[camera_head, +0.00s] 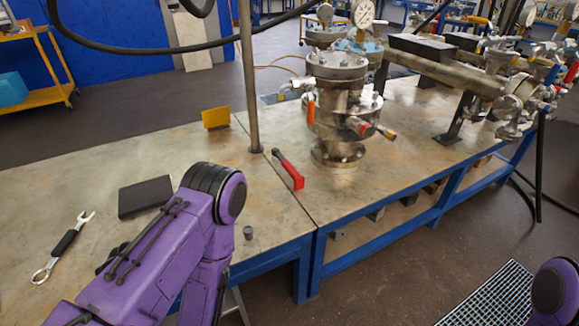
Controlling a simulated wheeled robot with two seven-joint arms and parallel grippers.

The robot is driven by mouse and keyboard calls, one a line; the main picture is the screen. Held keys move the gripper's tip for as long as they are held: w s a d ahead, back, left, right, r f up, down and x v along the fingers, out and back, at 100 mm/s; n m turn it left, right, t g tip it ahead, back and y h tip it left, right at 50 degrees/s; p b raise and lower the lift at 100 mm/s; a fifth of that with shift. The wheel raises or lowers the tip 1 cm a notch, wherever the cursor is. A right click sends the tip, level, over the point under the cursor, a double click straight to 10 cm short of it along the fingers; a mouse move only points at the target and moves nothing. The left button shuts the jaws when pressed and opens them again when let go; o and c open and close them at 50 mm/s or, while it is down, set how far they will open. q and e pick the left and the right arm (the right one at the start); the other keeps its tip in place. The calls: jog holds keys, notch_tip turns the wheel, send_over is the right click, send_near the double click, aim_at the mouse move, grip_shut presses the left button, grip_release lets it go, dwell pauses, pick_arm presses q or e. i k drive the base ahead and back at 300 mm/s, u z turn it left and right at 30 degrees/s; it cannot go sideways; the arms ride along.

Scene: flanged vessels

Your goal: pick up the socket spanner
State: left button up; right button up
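A spanner (64,246) lies on the metal bench top at the far left of the head view. It has a black grip, an open jaw at its upper end and a ring at its lower end. A red-handled tool (288,169) lies on the bench near the middle, left of the flanged vessel. I cannot tell for sure which of these is the socket spanner. My purple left arm crosses the lower left, over the bench, and hides part of it. My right arm shows only at the lower right corner. Neither gripper is in view.
A dark flat block (146,196) and a small grey cylinder (248,232) lie on the bench (60,185). A yellow plate (215,118) and an upright post (249,90) stand farther back. The flanged vessel (338,100) stands right of the red tool. Pipework with valves (450,68) lies beyond.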

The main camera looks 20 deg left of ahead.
aim_at(276, 154)
jog(key=u, duration=0.05)
jog(key=k, duration=0.5)
jog(key=z, duration=0.9)
jog(key=i, duration=1.7)
jog(key=u, duration=1)
jog(key=i, duration=0.55)
jog(key=u, duration=0.55)
